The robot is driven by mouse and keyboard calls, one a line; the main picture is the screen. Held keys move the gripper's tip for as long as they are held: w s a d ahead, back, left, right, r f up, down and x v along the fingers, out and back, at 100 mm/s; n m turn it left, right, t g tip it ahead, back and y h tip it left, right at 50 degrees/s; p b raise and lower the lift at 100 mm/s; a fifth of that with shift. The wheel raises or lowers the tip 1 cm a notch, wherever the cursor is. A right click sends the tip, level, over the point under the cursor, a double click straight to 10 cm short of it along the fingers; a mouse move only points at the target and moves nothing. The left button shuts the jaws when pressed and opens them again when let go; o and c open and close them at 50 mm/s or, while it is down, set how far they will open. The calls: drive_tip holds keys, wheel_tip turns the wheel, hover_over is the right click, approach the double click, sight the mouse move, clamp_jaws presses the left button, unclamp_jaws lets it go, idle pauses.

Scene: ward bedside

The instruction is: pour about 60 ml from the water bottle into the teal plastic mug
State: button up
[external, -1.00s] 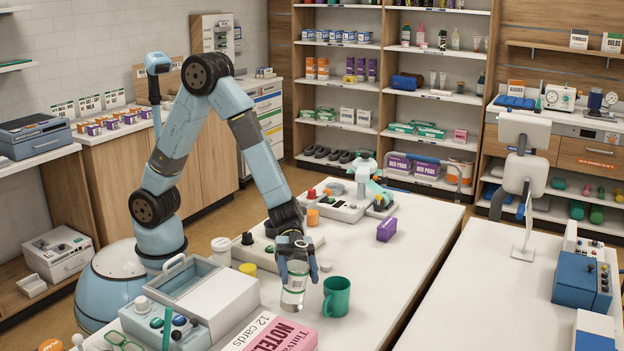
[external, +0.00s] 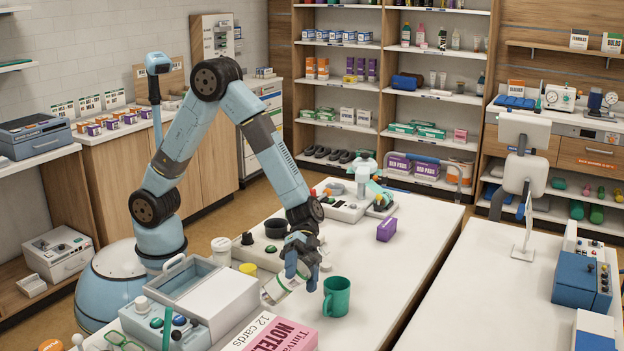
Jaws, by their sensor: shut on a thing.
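The water bottle (external: 277,289) is a clear bottle with a pale, green-edged label. My gripper (external: 298,277) is shut on it and holds it tilted, with one end pointing down and to the left. The fingers and wrist hide its other end, on the side towards the mug. I cannot see the mug's inside level or any stream of water.
A pink notelet box (external: 288,335) lies in front of the bottle. A purple box (external: 387,229) is farther back. The table right of the mug is clear.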

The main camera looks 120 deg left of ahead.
drive_tip(key=r, duration=0.3)
drive_tip(key=shift+s+d+n, duration=0.2)
drive_tip(key=shift+s+n, duration=0.05)
drive_tip(key=shift+n, duration=0.15)
drive_tip(key=shift+s+r+n+g, duration=0.1)
drive_tip(key=shift+r+n+g, duration=0.2)
drive_tip(key=shift+s+d+n+h, duration=0.15)
drive_tip(key=shift+n+h, duration=0.25)
drive_tip(key=shift+s+d+f+n+g+h+p, duration=0.1)
drive_tip(key=shift+s+f+n+g+h+p, duration=0.15)
drive_tip(key=shift+n+g+p, duration=0.35)
drive_tip(key=shift+w+f+n+h, duration=0.35)
drive_tip(key=shift+f+n, duration=0.35)
drive_tip(key=shift+f, duration=0.15)
drive_tip(key=shift+f+n+g+p, duration=0.3)
drive_tip(key=shift+f+n+p, duration=0.05)
drive_tip(key=shift+f+n, duration=0.2)
